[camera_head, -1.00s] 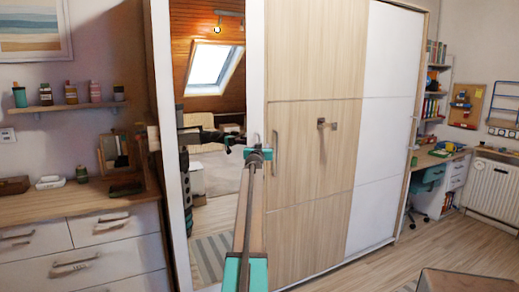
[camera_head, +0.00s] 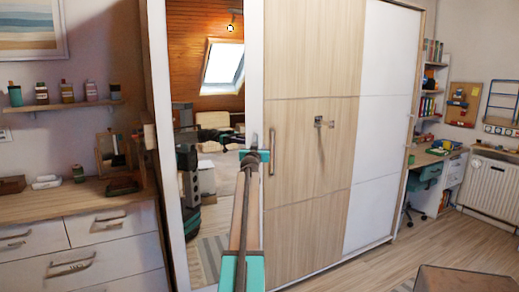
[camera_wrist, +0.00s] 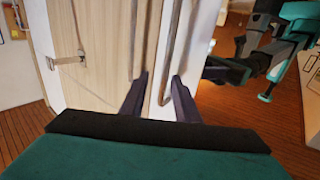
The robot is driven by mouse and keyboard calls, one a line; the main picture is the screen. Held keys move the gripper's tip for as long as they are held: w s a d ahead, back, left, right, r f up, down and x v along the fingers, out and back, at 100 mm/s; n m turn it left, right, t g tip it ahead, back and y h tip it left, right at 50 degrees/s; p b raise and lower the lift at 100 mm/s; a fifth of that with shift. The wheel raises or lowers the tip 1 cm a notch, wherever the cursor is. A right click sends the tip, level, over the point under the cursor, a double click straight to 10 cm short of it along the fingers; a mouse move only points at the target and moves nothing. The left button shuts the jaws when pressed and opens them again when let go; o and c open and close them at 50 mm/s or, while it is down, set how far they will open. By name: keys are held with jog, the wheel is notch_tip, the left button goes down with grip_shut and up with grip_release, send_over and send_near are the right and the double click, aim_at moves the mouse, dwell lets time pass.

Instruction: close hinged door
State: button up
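A wardrobe stands in the middle of the head view, with a pale wood door (camera_head: 308,70) and a mirror panel (camera_head: 215,110) in a white frame to its left. An upright bar handle (camera_head: 271,150) is on the wood door's left edge; it also shows in the wrist view (camera_wrist: 133,40). A second upright bar (camera_wrist: 172,45) on the white frame runs down between my fingers. My gripper (camera_wrist: 160,75) has its two dark fingers apart, one each side of this bar. In the head view my gripper (camera_head: 254,156) is in front of the white frame. I cannot tell whether the fingers touch the bar.
A dresser (camera_head: 85,205) stands at left, with a shelf (camera_head: 65,106) above. A white wardrobe panel (camera_head: 385,90), desk (camera_head: 430,157) and radiator (camera_head: 488,185) are at right. Floor (camera_head: 370,268) is clear before the wardrobe.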

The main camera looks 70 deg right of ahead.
jog(key=s+a+b, duration=0.1)
jog(key=a, duration=0.8)
jog(key=shift+s, duration=0.3)
jog(key=shift+a+r, duration=0.1)
